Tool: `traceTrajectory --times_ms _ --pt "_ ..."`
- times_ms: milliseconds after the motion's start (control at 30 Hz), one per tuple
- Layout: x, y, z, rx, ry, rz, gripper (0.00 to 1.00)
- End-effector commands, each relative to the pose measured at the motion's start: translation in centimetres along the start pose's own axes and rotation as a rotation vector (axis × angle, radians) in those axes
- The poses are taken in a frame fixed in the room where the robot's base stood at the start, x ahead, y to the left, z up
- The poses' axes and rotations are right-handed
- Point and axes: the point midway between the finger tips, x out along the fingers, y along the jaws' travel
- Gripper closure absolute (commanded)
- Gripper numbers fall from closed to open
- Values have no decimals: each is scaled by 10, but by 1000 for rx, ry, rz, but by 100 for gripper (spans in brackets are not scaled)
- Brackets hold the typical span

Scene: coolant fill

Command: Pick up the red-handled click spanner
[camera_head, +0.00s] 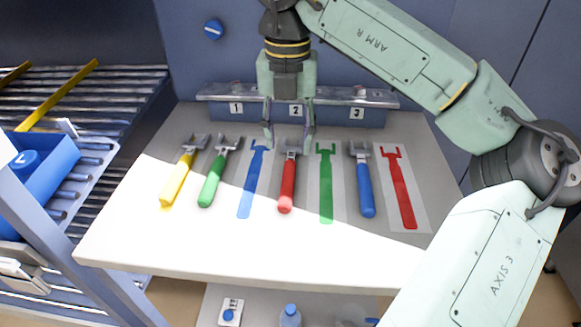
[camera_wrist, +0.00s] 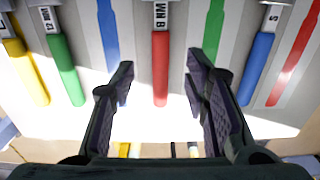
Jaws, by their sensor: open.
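The red-handled click spanner (camera_head: 287,188) lies on the table between the blue and green painted outlines, its grey forked head toward the back. My gripper (camera_head: 289,146) is over its head end, fingers pointing down and apart on either side of it. In the wrist view the red handle (camera_wrist: 160,70) runs between the two open fingers (camera_wrist: 162,85), with a white label near its top. Nothing is held. The fingers partly cover the spanner's head in the head view; I cannot tell their exact height above it.
Yellow (camera_head: 177,184), green (camera_head: 213,180) and blue (camera_head: 364,188) spanners lie alongside. Flat blue (camera_head: 251,185), green (camera_head: 325,190) and red (camera_head: 402,193) outlines mark the table. A numbered rail (camera_head: 335,97) stands behind. A roller conveyor (camera_head: 95,115) with a blue crate (camera_head: 45,180) is at left.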

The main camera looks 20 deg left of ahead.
Motion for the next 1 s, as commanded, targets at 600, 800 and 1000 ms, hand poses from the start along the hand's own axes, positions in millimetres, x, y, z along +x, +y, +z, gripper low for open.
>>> traceTrajectory --times_ms 600,800,1000 --pt "64 -1 -9 -2 0 3 58" --pt "67 -1 -9 -2 -1 2 58" --pt "67 -1 -9 -2 -1 3 68"
